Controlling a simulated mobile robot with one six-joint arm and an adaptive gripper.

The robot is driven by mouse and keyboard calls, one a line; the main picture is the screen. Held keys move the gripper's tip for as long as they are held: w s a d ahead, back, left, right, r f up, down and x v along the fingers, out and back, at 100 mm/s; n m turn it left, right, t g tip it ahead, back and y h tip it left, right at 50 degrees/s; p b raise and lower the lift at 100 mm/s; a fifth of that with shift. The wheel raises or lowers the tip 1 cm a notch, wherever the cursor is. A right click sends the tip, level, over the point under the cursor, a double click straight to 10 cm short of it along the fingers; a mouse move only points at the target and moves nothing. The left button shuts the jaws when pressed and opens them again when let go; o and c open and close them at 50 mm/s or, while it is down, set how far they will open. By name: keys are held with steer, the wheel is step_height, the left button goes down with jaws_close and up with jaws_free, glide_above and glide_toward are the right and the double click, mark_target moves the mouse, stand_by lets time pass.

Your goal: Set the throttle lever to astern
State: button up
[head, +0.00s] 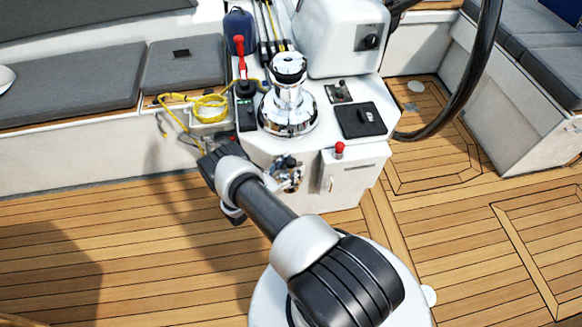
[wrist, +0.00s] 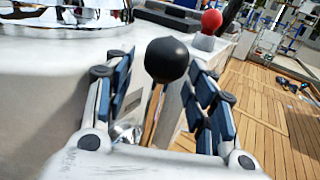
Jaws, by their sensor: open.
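The throttle lever has a round black knob (wrist: 167,60) on a thin stalk, large in the middle of the wrist view. A chrome fitting (wrist: 125,133) shows low beside the stalk. In the head view, a chrome mount with a small dark knob (head: 289,162) on the pedestal's front face looks like the same lever. My gripper (wrist: 165,78) is open, with one blue-padded finger on each side of the knob and stalk. Gaps show between the knob and both fingers. In the head view my wrist is left of the lever, and the fingertips are hard to make out.
A red-knobbed control (head: 339,152) stands right of the lever; its red ball shows behind the right finger in the wrist view (wrist: 211,21). A chrome winch (head: 288,98) stands above, with yellow rope (head: 197,104) to its left. The teak floor (head: 110,235) is clear.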

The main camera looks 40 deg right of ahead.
steer(key=shift+c, duration=0.6)
steer(key=c, duration=1.1)
steer(key=shift+d, duration=0.1)
